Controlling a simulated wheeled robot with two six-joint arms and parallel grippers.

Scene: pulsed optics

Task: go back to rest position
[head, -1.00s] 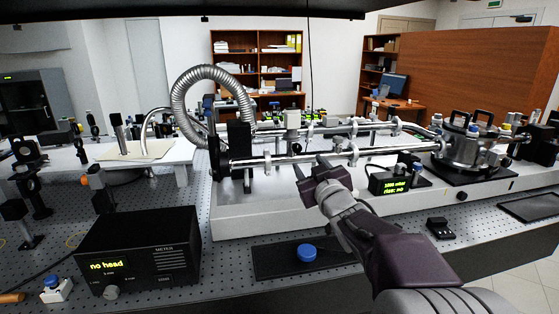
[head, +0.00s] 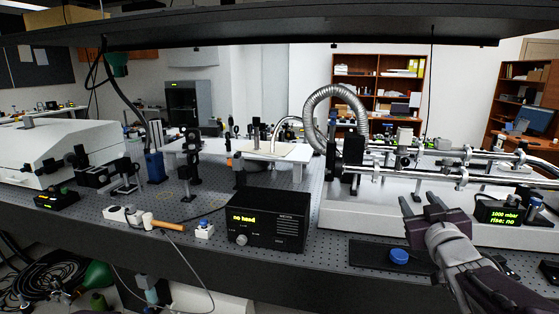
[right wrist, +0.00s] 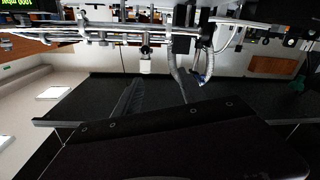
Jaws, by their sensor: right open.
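My right gripper (head: 419,203) comes in from the lower right in the head view. Its two fingers stand apart with nothing between them. It is in front of the white base (head: 350,214) of the tube assembly, above and right of a blue knob (head: 399,256) on a dark plate (head: 368,251). I cannot tell whether it touches the base. In the right wrist view, a dark finger (right wrist: 125,105) shows beside my dark gripper body, and the metal tubes (right wrist: 100,30) run across the top, apart from it. My left gripper is out of view.
A black meter (head: 268,220) reading "no head" stands on the perforated bench, left of the gripper. A display box (head: 504,212) reading 1000 mbar is at the right. A dark shelf (head: 280,28) hangs overhead. A white housing (head: 50,152) stands at the left.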

